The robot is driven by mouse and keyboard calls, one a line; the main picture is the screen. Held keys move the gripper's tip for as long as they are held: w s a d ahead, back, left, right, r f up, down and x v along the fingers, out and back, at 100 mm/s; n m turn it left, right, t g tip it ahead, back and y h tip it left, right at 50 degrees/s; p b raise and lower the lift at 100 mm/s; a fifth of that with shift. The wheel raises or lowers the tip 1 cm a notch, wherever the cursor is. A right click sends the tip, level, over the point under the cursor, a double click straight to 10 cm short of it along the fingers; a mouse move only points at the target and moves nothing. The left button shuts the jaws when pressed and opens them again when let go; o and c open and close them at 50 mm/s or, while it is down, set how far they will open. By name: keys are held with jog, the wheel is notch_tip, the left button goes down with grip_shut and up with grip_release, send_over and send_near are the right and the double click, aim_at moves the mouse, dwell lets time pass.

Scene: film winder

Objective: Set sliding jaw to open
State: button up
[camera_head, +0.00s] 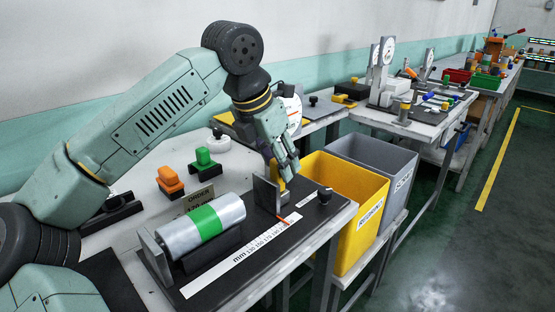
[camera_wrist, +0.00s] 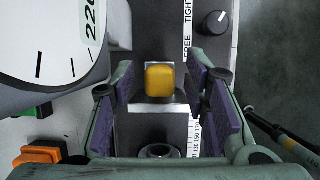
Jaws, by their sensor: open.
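The sliding jaw (camera_head: 266,194) is a dark upright plate near the right end of the black measuring bed. It carries a yellow handle (camera_head: 279,184), which also shows in the wrist view (camera_wrist: 160,81). My gripper (camera_head: 287,170) is over the jaw, pointing down. In the wrist view its purple-padded fingers (camera_wrist: 161,90) are spread on both sides of the yellow handle, with a gap on each side. A silver cylinder (camera_head: 180,234) with a green band lies left of the jaw, apart from it, by the end plate (camera_head: 153,255).
A black knob (camera_wrist: 216,22) marked FREE and TIGHT is right of the handle. A ruler strip (camera_head: 245,258) runs along the bed. Green (camera_head: 204,158) and orange (camera_head: 169,181) buttons stand behind. A round dial (camera_wrist: 40,35) is close left of my gripper. Yellow (camera_head: 352,205) and grey bins stand right.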

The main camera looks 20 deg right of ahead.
jog(key=v, duration=1.2)
jog(key=shift+s, duration=0.1)
